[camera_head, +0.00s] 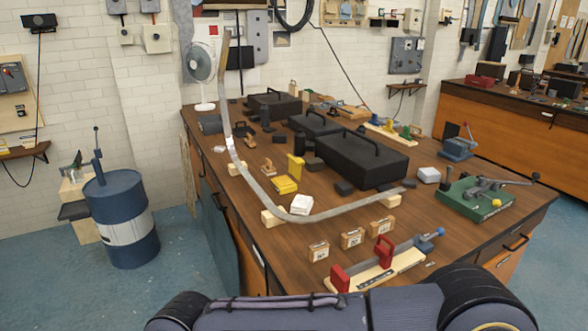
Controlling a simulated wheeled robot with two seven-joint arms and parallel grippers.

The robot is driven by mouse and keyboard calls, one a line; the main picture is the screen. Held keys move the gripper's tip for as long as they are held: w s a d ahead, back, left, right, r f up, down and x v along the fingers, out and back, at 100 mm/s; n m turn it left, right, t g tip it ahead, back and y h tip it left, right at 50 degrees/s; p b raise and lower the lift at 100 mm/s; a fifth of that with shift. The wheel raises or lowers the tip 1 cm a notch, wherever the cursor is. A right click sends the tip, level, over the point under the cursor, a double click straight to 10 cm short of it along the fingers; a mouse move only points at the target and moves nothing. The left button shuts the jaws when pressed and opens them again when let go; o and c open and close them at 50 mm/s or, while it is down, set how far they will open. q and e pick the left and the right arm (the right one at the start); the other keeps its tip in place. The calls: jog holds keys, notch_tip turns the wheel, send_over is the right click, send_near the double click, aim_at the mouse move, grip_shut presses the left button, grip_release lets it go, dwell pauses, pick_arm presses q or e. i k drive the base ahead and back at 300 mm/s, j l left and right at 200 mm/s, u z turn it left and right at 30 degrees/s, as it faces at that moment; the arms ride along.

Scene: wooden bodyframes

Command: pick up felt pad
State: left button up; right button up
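I cannot tell for certain which item is the felt pad. A small white, layered, soft-looking piece (301,204) lies on the wooden workbench (235,210) beside the curved metal strip (240,165). A white block (429,175) sits farther right, near the green-based tool. A small dark flat piece (344,187) lies in front of the large black case. Neither of my grippers is in view; only dark parts of my own body show along the bottom edge.
The long strip rises at the left and rests on wooden blocks (273,215). Black cases (361,158) fill the bench middle. A blue drum (121,215) stands left.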

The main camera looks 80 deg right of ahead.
aim_at(268, 169)
jog(key=i+l+z, duration=0.25)
jog(key=i+z, duration=0.25)
jog(key=i+l+z, duration=0.1)
jog(key=i+z, duration=0.15)
jog(key=z, duration=0.2)
jog(key=i+z, duration=0.5)
jog(key=i+j+z, duration=0.25)
jog(key=z, duration=0.25)
jog(key=i+l+z, duration=0.1)
jog(key=z, duration=0.35)
jog(key=i+z, duration=0.3)
jog(key=z, duration=0.15)
jog(key=i+j+z, duration=0.1)
jog(key=z, duration=0.3)
jog(key=i+j+z, duration=0.2)
jog(key=z, duration=0.25)
jog(key=i+j+z, duration=0.2)
jog(key=z, duration=0.25)
jog(key=i+j+z, duration=0.15)
jog(key=z, duration=0.3)
jog(key=i+j+z, duration=0.3)
jog(key=j+z, duration=0.15)
